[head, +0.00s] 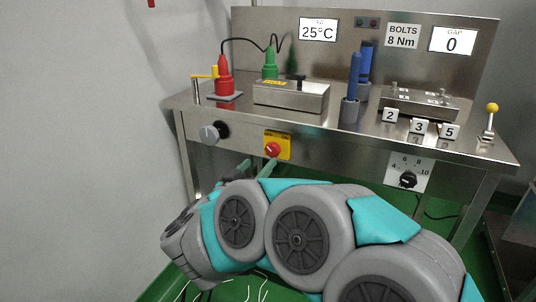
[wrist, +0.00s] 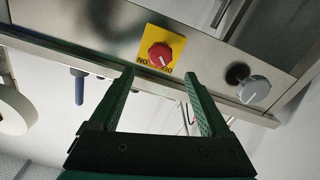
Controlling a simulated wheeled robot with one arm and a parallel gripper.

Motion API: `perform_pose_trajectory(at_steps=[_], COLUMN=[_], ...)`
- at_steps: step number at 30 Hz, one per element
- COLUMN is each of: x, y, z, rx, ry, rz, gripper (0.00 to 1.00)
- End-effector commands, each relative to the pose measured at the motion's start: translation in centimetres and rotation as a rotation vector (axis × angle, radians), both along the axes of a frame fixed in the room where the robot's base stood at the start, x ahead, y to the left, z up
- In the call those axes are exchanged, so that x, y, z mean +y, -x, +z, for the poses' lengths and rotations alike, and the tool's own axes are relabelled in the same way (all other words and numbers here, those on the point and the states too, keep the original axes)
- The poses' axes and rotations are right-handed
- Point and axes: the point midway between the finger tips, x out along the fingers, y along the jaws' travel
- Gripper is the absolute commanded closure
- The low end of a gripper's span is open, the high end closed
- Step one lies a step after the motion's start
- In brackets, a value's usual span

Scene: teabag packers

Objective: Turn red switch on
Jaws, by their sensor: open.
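The red switch (head: 272,149) is a round red knob on a yellow plate (head: 285,140) on the front panel of the steel workbench. In the wrist view the red switch (wrist: 160,54) shows a white line across it, and its plate has lettering that is hard to read. My gripper (wrist: 158,76) has two green fingers spread apart, open and empty. In that picture the fingertips lie below the knob, one to each side, and do not touch it. In the head view my gripper (head: 256,168) is just below and left of the switch.
A grey knob (head: 214,132) is left of the switch on the same panel, and a black dial (head: 407,180) is to its right. The bench top (head: 345,127) carries red, green and blue tools, a metal box (head: 290,96) and numbered blocks. A yellow-topped lever (head: 490,120) stands at the right end.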

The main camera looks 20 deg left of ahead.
Motion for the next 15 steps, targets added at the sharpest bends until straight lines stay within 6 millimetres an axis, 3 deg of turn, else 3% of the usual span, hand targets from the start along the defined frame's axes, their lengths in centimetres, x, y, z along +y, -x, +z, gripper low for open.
perform_pose_trajectory(at_steps=[15], x=[-0.5], y=[-6.8], z=[0.0], rx=[0.001], ry=[-0.003], rz=[0.002], gripper=[0.19])
